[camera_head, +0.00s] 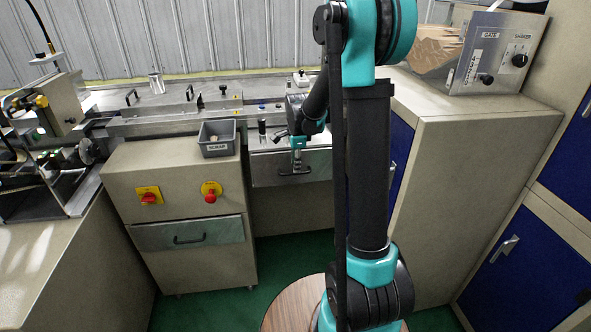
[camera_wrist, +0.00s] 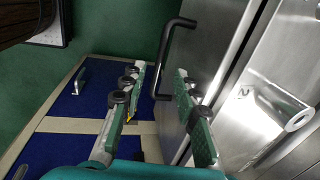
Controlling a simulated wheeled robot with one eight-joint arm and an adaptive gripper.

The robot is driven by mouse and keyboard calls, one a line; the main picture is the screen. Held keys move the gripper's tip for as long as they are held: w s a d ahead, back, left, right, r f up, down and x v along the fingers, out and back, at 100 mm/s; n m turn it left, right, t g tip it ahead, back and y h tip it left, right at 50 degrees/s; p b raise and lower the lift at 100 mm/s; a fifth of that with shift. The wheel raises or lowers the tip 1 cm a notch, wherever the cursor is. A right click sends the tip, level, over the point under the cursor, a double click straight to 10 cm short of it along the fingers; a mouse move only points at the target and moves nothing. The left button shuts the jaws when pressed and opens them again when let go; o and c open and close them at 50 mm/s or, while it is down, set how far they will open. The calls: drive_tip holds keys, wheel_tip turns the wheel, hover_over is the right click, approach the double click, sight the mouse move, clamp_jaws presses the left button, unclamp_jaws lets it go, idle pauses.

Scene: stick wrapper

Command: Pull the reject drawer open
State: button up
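A metal drawer front (camera_head: 265,170) with a dark bar handle (camera_head: 296,173) is under the workbench, behind my arm. No label on it is readable, so I cannot tell whether it is the reject drawer. My gripper (camera_head: 297,160) is at this handle. In the wrist view my gripper (camera_wrist: 160,78) is open, with its two fingers apart. The black handle (camera_wrist: 176,24) stands out from the metal front (camera_wrist: 205,45), and its near end lies between the fingers in the picture. I cannot tell whether either finger touches it.
Another metal drawer (camera_head: 218,233) with a dark handle is in the left cabinet, below a yellow-backed switch (camera_head: 149,196) and a red button (camera_head: 210,193). A grey SCRAP bin (camera_head: 217,140) sits on top. Beige cabinets with blue doors (camera_head: 507,270) stand at the right.

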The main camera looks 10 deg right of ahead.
drive_tip(key=shift+w+f, duration=0.15)
drive_tip(key=shift+f, duration=0.7)
drive_tip(key=shift+w+f, duration=0.15)
drive_tip(key=shift+f, duration=0.7)
drive_tip(key=shift+c, duration=0.5)
clamp_jaws()
